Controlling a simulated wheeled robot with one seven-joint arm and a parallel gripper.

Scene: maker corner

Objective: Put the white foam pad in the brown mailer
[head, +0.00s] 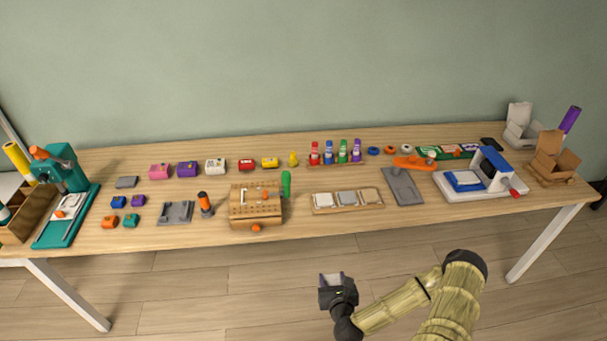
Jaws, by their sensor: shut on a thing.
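My gripper (335,281) is low in front of the table, over the floor, well apart from the table edge. It is shut on a small pale thing, mostly hidden by the jaws; I cannot tell for sure that it is the white foam pad. The brown mailer (549,145) stands open, flaps up, at the table's far right end. A wooden tray (334,208) at the front middle of the table shows flat pale and grey squares; I cannot tell whether any of them is foam.
A white open box (519,133) and a purple roll (570,119) stand behind the mailer. A blue and white machine (485,177) is left of it. The floor around my gripper is clear.

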